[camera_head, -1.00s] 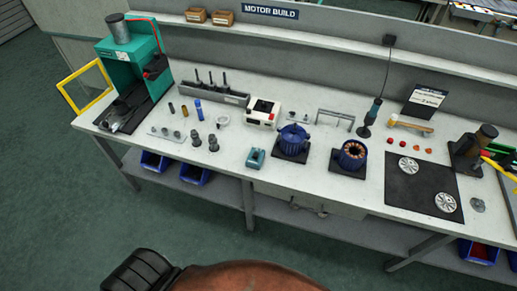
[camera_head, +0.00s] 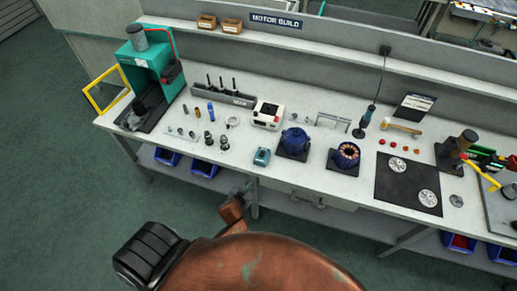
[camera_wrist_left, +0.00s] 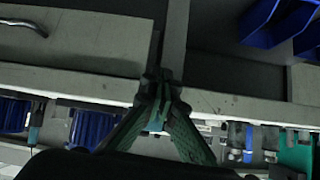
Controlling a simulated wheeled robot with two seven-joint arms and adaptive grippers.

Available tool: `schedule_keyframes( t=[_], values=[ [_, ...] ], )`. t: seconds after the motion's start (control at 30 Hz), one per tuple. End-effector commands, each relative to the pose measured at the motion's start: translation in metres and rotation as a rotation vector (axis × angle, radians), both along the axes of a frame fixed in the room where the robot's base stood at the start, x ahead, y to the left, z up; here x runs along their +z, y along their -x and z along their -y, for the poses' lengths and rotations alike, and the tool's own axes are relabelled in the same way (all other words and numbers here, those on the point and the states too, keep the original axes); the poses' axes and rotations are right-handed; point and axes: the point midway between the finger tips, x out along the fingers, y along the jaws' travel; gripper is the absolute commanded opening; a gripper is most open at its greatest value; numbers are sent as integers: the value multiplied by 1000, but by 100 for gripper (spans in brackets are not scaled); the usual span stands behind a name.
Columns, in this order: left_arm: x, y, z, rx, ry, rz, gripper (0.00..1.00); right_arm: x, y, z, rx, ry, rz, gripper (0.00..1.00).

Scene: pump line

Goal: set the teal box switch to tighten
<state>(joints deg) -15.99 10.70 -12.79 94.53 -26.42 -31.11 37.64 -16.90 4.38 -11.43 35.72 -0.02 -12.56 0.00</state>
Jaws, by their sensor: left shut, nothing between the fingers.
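The small teal box (camera_head: 262,156) sits near the front edge of the white workbench (camera_head: 330,190), left of a blue motor housing. Its switch is too small to read. My left gripper (camera_head: 246,188) is just in front of the bench edge, below and left of the teal box and apart from it. In the left wrist view the green fingers of the left gripper (camera_wrist_left: 160,82) meet at their tips, shut and empty, before the bench front. A teal patch of the box (camera_wrist_left: 155,125) shows between the fingers, mostly hidden. My right gripper is not in view.
Blue bins (camera_head: 204,168) hang under the bench. A teal press (camera_head: 150,70) stands at left.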

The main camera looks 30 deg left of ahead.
Motion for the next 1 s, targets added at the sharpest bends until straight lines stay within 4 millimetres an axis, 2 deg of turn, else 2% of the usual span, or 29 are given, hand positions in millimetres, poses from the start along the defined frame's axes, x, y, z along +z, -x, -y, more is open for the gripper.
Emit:
schedule_keyframes(
  t=[0.03,0.1,0.2,0.3,0.4,0.77,0.87,1.0],
  values=[
    [53,-13,1,14,4,61,0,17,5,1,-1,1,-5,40],
    [102,-24,1,35,14,128,0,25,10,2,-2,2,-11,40],
    [150,-33,2,56,23,195,0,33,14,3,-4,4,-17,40],
    [174,-36,2,67,30,232,0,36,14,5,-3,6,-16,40],
    [181,-37,2,73,34,243,0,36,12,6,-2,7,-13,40],
    [178,-41,1,71,33,242,0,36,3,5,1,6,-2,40],
    [174,-50,-1,70,31,242,0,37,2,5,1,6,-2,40],
    [164,-72,-6,70,30,242,0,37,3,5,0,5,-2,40]
  ],
)
